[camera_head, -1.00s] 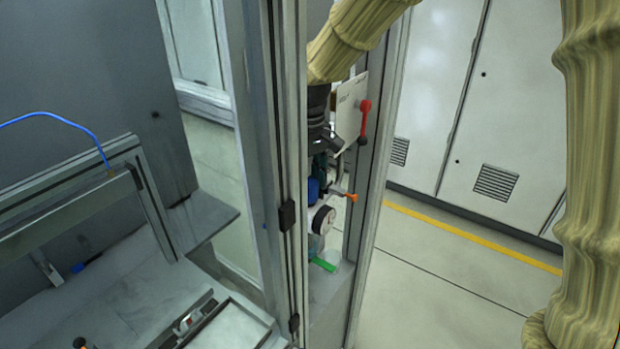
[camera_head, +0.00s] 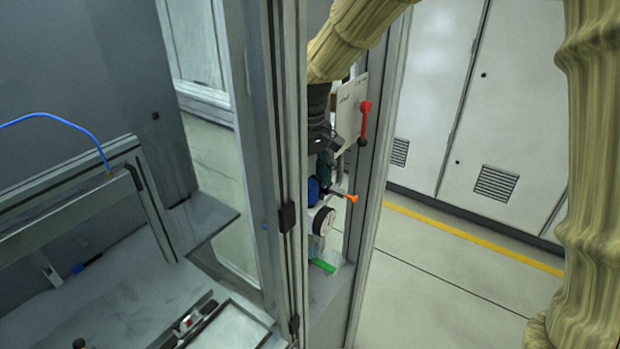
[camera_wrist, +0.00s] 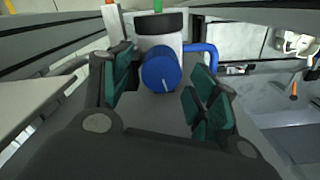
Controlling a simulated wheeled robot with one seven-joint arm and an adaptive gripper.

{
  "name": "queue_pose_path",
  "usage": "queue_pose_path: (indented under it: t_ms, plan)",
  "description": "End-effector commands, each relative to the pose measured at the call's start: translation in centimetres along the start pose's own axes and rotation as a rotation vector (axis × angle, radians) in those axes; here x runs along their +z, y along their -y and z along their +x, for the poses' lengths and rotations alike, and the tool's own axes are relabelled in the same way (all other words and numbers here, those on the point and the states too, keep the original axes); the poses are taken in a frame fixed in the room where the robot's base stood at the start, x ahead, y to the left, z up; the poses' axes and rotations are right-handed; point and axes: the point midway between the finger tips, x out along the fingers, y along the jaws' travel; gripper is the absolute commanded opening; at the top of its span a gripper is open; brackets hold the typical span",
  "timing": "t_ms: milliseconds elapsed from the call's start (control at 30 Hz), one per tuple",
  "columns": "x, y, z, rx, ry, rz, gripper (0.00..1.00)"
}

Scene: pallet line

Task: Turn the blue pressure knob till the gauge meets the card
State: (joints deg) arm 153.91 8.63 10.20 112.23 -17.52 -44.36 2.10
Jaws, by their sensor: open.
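The blue pressure knob (camera_wrist: 161,70) sits between the two green-padded fingers of my gripper (camera_wrist: 160,92) in the wrist view, with a gap on each side. A short pale mark shows on its face. In the head view the blue knob (camera_head: 313,190) is partly hidden behind the frame post, with my gripper (camera_head: 322,165) just above it. The round white gauge (camera_head: 323,220) is below the knob; its needle is too small to read. A white card (camera_head: 350,108) stands upright behind my gripper; its print is not legible.
A red-handled lever (camera_head: 364,122) and an orange-tipped part (camera_head: 350,198) stick out near the knob. A green piece (camera_head: 322,265) lies below the gauge. A tall metal post (camera_head: 287,150) stands close at the left. Open floor (camera_head: 440,270) lies to the right.

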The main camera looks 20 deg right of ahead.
Motion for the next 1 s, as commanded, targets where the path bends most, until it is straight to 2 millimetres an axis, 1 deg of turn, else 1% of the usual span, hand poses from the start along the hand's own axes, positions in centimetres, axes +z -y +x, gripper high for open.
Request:
queue_pose_path:
  t_ms: [167,400,600,800,1000]
  plan:
    - [-0.1,0.0,-2.4,0.001,-0.004,-0.001,0.6]
    - [-0.1,-0.1,-6.8,0.001,-0.004,0.001,0.6]
    - [-0.1,-0.1,-9.8,0.001,-0.003,0.0,0.6]
    - [-0.1,-0.1,-11.3,0.0,-0.001,0.001,0.6]
    - [-0.1,-0.1,-11.6,0.0,-0.001,0.0,0.6]
